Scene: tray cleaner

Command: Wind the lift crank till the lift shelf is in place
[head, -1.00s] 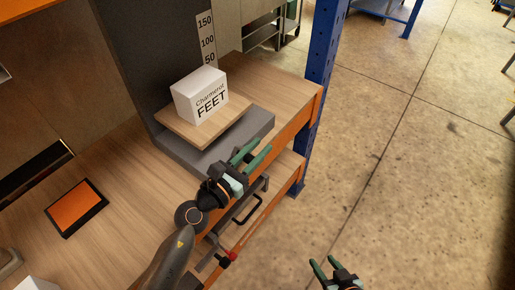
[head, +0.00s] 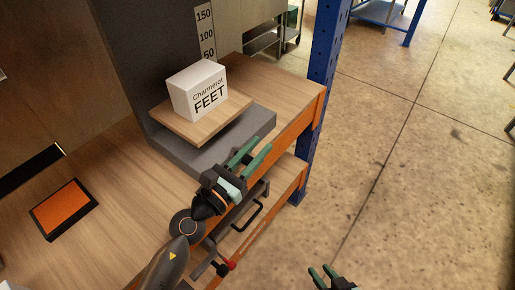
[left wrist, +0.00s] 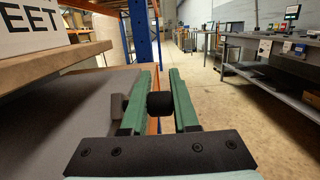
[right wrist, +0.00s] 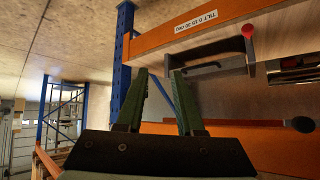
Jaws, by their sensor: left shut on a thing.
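The lift shelf, a wooden board (head: 190,126) above a grey base, carries a white box (head: 200,92) labelled "Charmerot FEET". My left gripper (head: 261,146) is at the base's front right corner, beside the bench edge. In the left wrist view its green fingers are shut on a black knob (left wrist: 160,105), which appears to be the lift crank's handle. The crank's arm is mostly hidden. The board's edge (left wrist: 50,64) shows at upper left there. My right gripper (head: 325,272) is low over open floor; in the right wrist view its fingers (right wrist: 158,76) are apart and empty.
A scale (head: 205,32) marked 50, 100, 150 stands behind the box. A blue post (head: 322,80) rises at the bench's right end. Below the bench edge are a black handle (head: 250,217) and a red-knobbed lever (head: 231,264). An orange-topped pad (head: 63,208) lies left.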

